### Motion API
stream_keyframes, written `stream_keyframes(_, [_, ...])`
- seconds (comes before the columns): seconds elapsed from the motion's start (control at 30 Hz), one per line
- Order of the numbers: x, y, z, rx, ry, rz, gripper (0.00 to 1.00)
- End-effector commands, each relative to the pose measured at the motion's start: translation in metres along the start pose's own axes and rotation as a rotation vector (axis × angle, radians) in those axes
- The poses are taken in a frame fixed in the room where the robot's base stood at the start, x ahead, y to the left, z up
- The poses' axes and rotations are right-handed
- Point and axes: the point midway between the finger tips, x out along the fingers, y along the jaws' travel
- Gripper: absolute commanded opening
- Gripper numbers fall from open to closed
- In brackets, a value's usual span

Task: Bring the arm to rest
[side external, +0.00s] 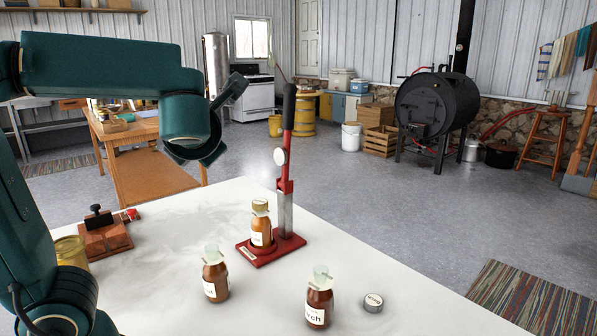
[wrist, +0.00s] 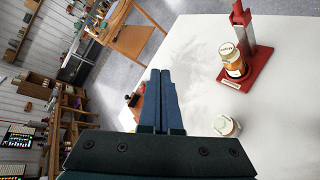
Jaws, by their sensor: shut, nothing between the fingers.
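My gripper (wrist: 161,73) is shut and empty, its two dark fingers side by side in the wrist view. In the side external view my arm is raised over the left part of the white table (side external: 160,240), and the fingers are hard to make out there. The gripper is apart from the bottles. A red press (side external: 287,185) stands on the table with a capped brown bottle (side external: 261,226) on its base. The press (wrist: 243,18) and that bottle (wrist: 233,62) also show at the upper right of the wrist view.
Two more brown bottles stand in front, one at left (side external: 215,275) and one at right (side external: 319,300). A small round tin (side external: 371,301) lies beside the right one. A wooden block with a black handle (side external: 103,235) sits at the table's left. The table's back edge is clear.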

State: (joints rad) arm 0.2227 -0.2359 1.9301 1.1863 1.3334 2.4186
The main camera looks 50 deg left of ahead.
Motion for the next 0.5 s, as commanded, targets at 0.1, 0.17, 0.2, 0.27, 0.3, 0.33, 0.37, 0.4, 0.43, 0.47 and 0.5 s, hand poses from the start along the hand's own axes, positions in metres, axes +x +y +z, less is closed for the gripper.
stream_keyframes(0.1, [-0.008,-0.016,-0.042,-0.397,0.129,-0.13,0.0])
stream_keyframes(0.17, [-0.015,-0.027,-0.059,-0.602,0.205,-0.183,0.0])
stream_keyframes(0.2, [-0.02,-0.035,-0.069,-0.738,0.259,-0.212,0.0])
stream_keyframes(0.27, [-0.029,-0.047,-0.083,-0.942,0.346,-0.247,0.0])
stream_keyframes(0.3, [-0.035,-0.055,-0.091,-1.077,0.408,-0.263,0.0])
stream_keyframes(0.33, [-0.04,-0.061,-0.096,-1.179,0.456,-0.273,0.0])
stream_keyframes(0.37, [-0.045,-0.067,-0.101,-1.278,0.506,-0.279,0.0])
stream_keyframes(0.4, [-0.052,-0.075,-0.106,-1.411,0.575,-0.284,0.0])
stream_keyframes(0.43, [-0.057,-0.081,-0.11,-1.508,0.628,-0.281,0.0])
stream_keyframes(0.47, [-0.062,-0.087,-0.112,-1.605,0.683,-0.278,0.0])
stream_keyframes(0.5, [-0.069,-0.094,-0.116,-1.732,0.759,-0.267,0.0])
